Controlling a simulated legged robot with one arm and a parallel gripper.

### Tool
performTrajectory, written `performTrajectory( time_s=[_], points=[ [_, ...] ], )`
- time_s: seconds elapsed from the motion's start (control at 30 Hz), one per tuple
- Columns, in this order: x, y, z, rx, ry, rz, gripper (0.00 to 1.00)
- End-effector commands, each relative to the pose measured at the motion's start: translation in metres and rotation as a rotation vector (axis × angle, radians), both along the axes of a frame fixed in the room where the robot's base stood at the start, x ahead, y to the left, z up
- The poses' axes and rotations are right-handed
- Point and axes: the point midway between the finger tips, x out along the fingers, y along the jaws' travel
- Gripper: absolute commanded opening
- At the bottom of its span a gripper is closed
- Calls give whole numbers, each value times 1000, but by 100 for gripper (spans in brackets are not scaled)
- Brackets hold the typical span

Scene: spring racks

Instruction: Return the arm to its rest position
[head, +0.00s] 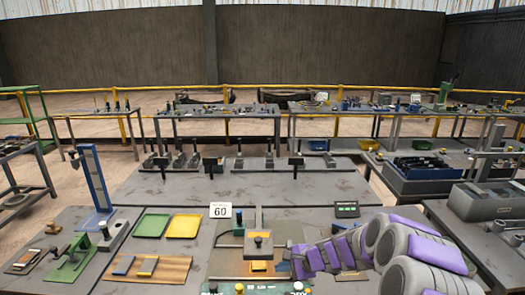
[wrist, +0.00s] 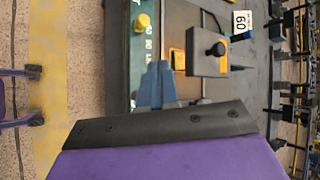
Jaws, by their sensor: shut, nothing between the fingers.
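My arm (head: 345,245) reaches in from the lower right of the head view, with purple and grey links. My gripper (head: 290,258) is at its far end, low over the bench and just right of the spring tester (head: 258,240). In the wrist view my gripper (wrist: 157,68) shows as blue-grey fingers, shut and empty, beyond a black plate and a purple link. The tester's block with a black knob (wrist: 208,52) is close to the fingers in that view. I cannot tell whether they touch it.
A white "60" sign (head: 220,210) stands behind the tester. Left are a green tray (head: 151,225), a yellow tray (head: 184,226), a wooden board (head: 146,268) and a tall blue stand (head: 94,180). A small display (head: 346,209) sits behind my arm. The grey bench (head: 240,188) has bare areas.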

Motion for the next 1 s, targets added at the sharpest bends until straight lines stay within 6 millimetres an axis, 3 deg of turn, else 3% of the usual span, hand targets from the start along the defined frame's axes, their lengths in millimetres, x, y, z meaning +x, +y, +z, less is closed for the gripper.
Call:
performTrajectory(
  time_s=[0.03,0.2,0.47,0.77,1.0],
  points=[
    [-16,12,18,-19,-23,70,0],
    [-77,38,54,-94,-62,295,0],
    [-180,48,88,-246,-93,605,0],
    [-300,20,100,-454,-60,909,0],
    [-385,-27,101,-635,12,1090,0]
  ],
)
